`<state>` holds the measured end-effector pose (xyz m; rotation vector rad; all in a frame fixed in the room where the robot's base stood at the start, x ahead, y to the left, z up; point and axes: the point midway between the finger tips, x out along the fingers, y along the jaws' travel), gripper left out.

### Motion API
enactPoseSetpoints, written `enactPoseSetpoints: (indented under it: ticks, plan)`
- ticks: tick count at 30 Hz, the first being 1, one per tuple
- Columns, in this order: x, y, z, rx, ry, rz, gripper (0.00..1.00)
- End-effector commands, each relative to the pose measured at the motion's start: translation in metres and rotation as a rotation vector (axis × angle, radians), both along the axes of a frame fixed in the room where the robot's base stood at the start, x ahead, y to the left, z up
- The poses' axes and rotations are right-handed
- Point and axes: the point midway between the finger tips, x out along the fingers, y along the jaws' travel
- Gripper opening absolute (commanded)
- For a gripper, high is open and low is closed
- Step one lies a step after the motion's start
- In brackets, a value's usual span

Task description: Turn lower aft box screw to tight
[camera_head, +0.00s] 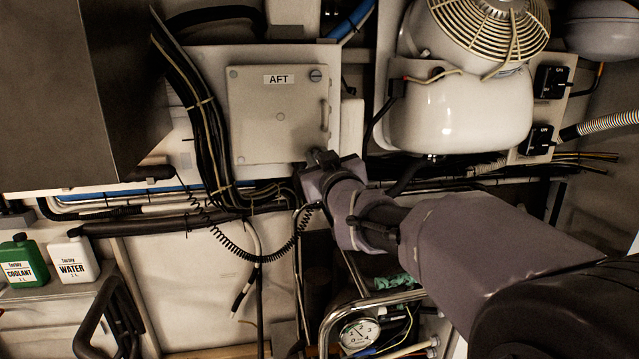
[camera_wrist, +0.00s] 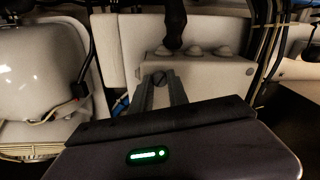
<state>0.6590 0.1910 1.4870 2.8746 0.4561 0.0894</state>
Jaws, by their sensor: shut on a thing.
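The aft box (camera_head: 279,128) is a pale, closed box with an AFT label (camera_head: 279,79) and a handle on its right side. Its upper screw (camera_head: 316,75) shows at the top right corner. My gripper (camera_head: 318,158) is at the box's lower right corner and hides the lower screw in the head view. In the wrist view, the slotted lower screw (camera_wrist: 160,77) sits between the tips of my gripper (camera_wrist: 161,84), which is shut on it. The box face (camera_wrist: 212,75) shows beside it. The exact slot angle is too small to read well.
A white tank (camera_head: 460,108) with a wire fan guard (camera_head: 490,25) stands right of the box. Black cables (camera_head: 205,125) run down its left side. Pipes and a gauge (camera_head: 359,335) lie below. Coolant (camera_head: 22,262) and water (camera_head: 73,258) bottles stand at lower left.

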Motion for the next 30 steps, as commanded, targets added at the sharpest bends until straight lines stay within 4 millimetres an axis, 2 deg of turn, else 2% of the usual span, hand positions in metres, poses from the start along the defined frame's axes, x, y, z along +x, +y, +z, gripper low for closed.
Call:
enactPoseSetpoints:
  ticks: [2,21,30]
  plan:
    - [-0.0001,0.0002,-0.0078,0.068,0.018,0.001,0.00]
    - [-0.0003,0.0011,-0.0046,0.645,0.184,0.002,0.00]
    - [-0.0001,0.0012,-0.0023,0.853,0.246,0.002,0.00]
